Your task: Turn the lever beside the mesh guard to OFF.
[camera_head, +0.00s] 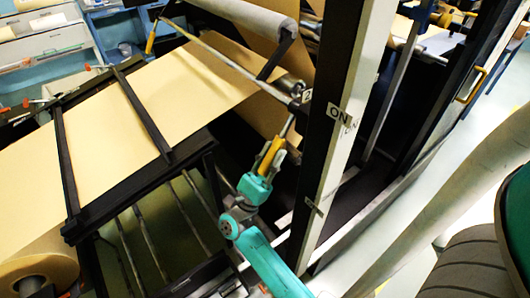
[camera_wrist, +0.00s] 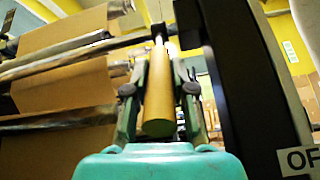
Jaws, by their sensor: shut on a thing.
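The lever has a yellow grip (camera_head: 267,157) and a grey metal rod, which runs up and slightly right toward a roller end beside the black post. My gripper (camera_head: 272,156) is shut on this grip, with a finger on each side. In the wrist view the yellow grip (camera_wrist: 158,100) lies lengthwise between the fingers of my gripper (camera_wrist: 160,88), its round end toward the camera. An ON label (camera_head: 338,113) is on the post, right of the lever. A partly cut-off label starting "OF" (camera_wrist: 297,160) shows at lower right in the wrist view. The lever's pivot is not clear.
Black and pale posts (camera_head: 335,130) stand close right of my gripper. Brown paper (camera_head: 150,85) runs over a dark frame (camera_head: 140,190) at left, with rollers above. Another yellow-ended rod (camera_head: 152,38) shows at upper left. Pale floor (camera_head: 420,195) is open at right.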

